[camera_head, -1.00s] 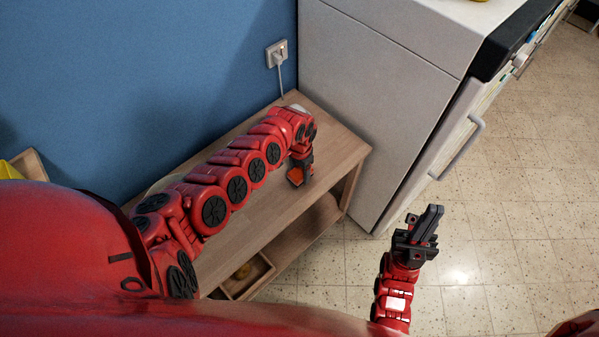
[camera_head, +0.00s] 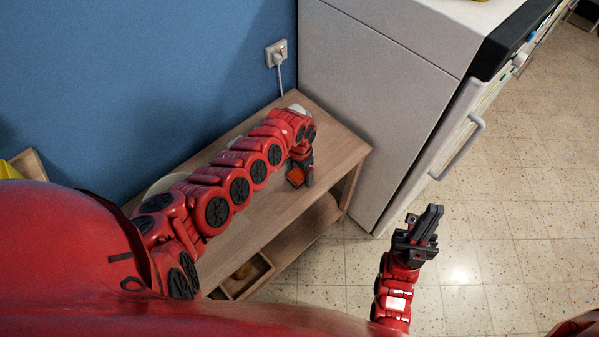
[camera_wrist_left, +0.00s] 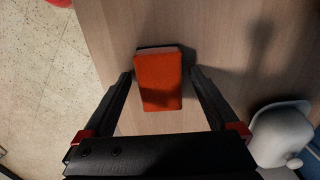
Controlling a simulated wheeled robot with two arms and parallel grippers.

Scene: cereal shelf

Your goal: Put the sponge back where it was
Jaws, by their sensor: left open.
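The orange sponge (camera_wrist_left: 160,85) lies on the wooden table in the left wrist view, and part of it shows in the head view (camera_head: 295,176). My left gripper (camera_wrist_left: 160,74) is open, with one finger on each side of the sponge and small gaps between. In the head view, my left gripper (camera_head: 304,172) points down at the right part of the tabletop and partly hides the sponge. My right gripper (camera_head: 428,224) is away from the table, over the floor; I cannot tell if its fingers are apart.
The wooden table (camera_head: 336,150) stands against the blue wall (camera_head: 150,80). A white appliance (camera_head: 375,105) is close on its right. A white rounded object (camera_wrist_left: 281,135) is near my left gripper. A small wooden box (camera_head: 246,280) shows on the lower shelf. The tiled floor is clear.

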